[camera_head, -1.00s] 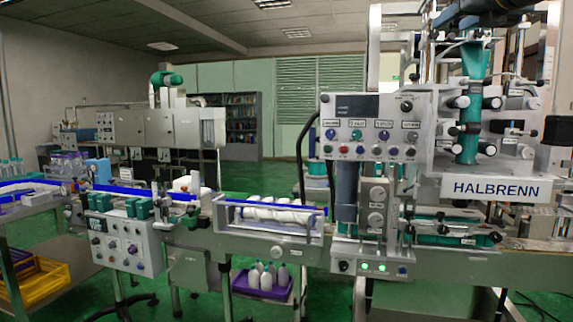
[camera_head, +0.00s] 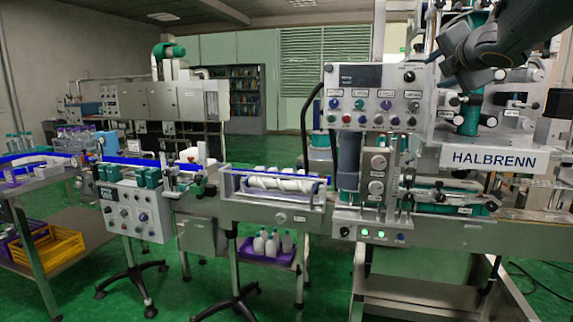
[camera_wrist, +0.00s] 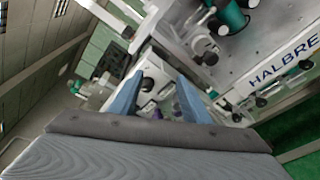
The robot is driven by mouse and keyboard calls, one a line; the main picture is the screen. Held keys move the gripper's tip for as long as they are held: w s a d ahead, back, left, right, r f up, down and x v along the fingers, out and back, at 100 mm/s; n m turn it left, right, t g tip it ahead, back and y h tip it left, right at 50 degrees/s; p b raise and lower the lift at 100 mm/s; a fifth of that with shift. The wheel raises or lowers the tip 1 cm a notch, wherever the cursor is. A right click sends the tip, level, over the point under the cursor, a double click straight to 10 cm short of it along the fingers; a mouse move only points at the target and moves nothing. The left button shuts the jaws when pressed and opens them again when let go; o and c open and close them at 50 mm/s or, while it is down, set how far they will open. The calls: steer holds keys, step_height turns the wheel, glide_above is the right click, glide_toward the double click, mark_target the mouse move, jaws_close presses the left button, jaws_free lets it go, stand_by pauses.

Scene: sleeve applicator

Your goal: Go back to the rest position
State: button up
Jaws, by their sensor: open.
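My gripper shows in the wrist view (camera_wrist: 158,98), with its two blue-grey fingers apart and nothing between them. The wrist view is tilted, and the sleeve applicator lies beyond the fingers. In the head view, part of my dark arm (camera_head: 490,45) shows at the upper right, in front of the top of the sleeve applicator. The applicator's control panel (camera_head: 373,98) and its HALBRENN sign (camera_head: 493,158) are in plain view. I cannot make out the fingertips in the head view.
A conveyor with white bottles (camera_head: 278,183) runs left of the applicator. A control box (camera_head: 132,217) on a wheeled stand is further left. A purple crate (camera_head: 268,252) with bottles sits below, and a yellow crate (camera_head: 58,248) is at lower left. Green floor (camera_head: 180,290) is open in front.

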steer(key=s+a+f+m+g, duration=0.25)
steer(key=f+m, duration=0.25)
steer(key=f, duration=0.5)
steer(key=s+a+f+m+g, duration=0.2)
steer(key=s+a+f+m, duration=0.15)
steer(key=f, duration=0.75)
steer(key=s+a+f+m+g, duration=0.25)
steer(key=f+m, duration=0.35)
steer(key=f, duration=0.4)
steer(key=s+a+f+m+g+y, duration=0.1)
steer(key=s+a+f+m+g, duration=0.3)
steer(key=s+f, duration=0.4)
steer(key=s+a+f+m+g+y, duration=0.1)
steer(key=s+a+f+m+g, duration=0.1)
steer(key=s+a+f+m, duration=0.45)
steer(key=s+d+f+n+g+p, duration=0.1)
steer(key=s+n+g, duration=0.1)
steer(key=s, duration=0.6)
steer(key=shift+s+d+f+g, duration=0.25)
steer(key=shift+s+f+g, duration=0.1)
steer(key=shift+g, duration=0.15)
